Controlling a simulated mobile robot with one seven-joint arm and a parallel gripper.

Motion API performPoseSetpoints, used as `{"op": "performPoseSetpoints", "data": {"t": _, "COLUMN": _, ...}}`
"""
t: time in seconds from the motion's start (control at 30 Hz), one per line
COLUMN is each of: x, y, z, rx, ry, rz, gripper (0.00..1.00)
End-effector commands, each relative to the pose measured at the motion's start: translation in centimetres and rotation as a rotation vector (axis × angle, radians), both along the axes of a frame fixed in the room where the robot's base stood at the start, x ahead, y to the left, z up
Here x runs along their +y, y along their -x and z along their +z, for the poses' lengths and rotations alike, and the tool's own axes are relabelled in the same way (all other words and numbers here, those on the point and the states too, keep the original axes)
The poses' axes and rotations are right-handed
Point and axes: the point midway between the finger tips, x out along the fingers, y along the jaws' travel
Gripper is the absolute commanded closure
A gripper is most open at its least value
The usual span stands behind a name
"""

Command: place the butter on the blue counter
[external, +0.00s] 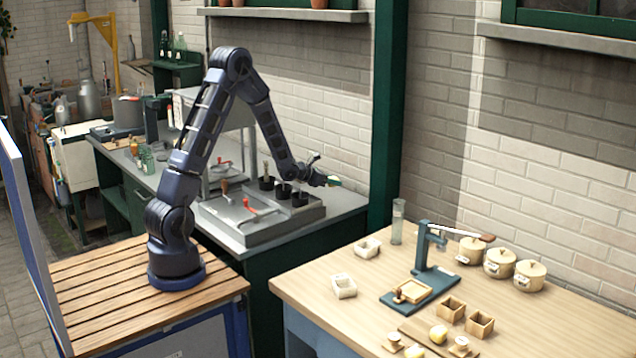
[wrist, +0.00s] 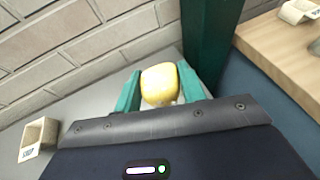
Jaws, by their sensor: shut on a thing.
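My gripper (external: 333,181) is shut on the butter (wrist: 160,84), a rounded pale yellow lump between the two green fingers in the wrist view. In the external view the gripper and butter are small, so their exact contact is unclear there. They are held in the air near the brick wall, by the right end of the grey worktop and left of the green post. The blue counter (external: 310,272) has a pale wooden top and a blue-grey body. It stands to the right of the gripper, and its edge also shows in the wrist view (wrist: 262,48).
The green post (external: 388,110) rises between the grey worktop (external: 343,200) and the blue counter. The counter holds a blue press stand (external: 422,285), white boxes (external: 344,286), wooden boxes (external: 480,324), lidded pots (external: 499,264) and yellow lumps (external: 438,334). Its front left is clear.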

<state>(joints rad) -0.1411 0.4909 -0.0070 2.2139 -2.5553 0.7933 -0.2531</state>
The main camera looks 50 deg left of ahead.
Motion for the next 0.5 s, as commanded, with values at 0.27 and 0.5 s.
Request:
{"op": "performPoseSetpoints", "data": {"t": 0.27, "x": -1.4, "y": 0.7, "z": -0.9, "rx": 0.0, "ry": 0.0, "rz": 0.006, "gripper": 0.86}}
{"op": "performPoseSetpoints", "data": {"t": 0.5, "x": -1.7, "y": 0.6, "z": -0.9, "rx": -0.001, "ry": 0.0, "rz": 0.007, "gripper": 0.86}}
